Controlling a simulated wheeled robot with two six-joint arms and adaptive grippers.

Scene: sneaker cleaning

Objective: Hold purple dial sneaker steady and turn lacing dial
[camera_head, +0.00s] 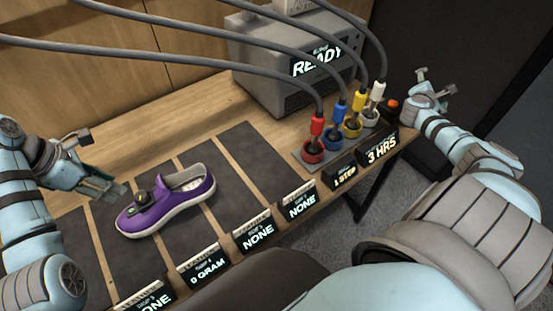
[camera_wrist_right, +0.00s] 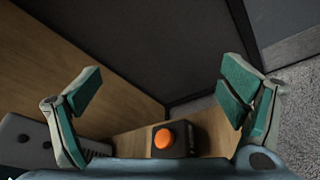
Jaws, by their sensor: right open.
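The purple dial sneaker (camera_head: 188,198) lies upright on a dark mat strip in the head view, white sole down, toe to the left. Its dark lacing dial (camera_head: 141,197) sits on top toward the toe. My left gripper (camera_head: 106,163) is open just left of and above the sneaker, with its lower finger close to the toe; whether it touches cannot be told. My right gripper (camera_head: 437,82) is far off at the table's right end. In the right wrist view (camera_wrist_right: 160,85) its fingers are spread and empty, above an orange button (camera_wrist_right: 163,139).
Dark mat strips (camera_head: 245,155) cross the wooden table, with label displays along the front edge. A grey machine (camera_head: 268,75) reading READY stands behind. Several cabled coloured plugs, including a red one (camera_head: 317,125), stand in a holder at right. Cables hang over the table's back.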

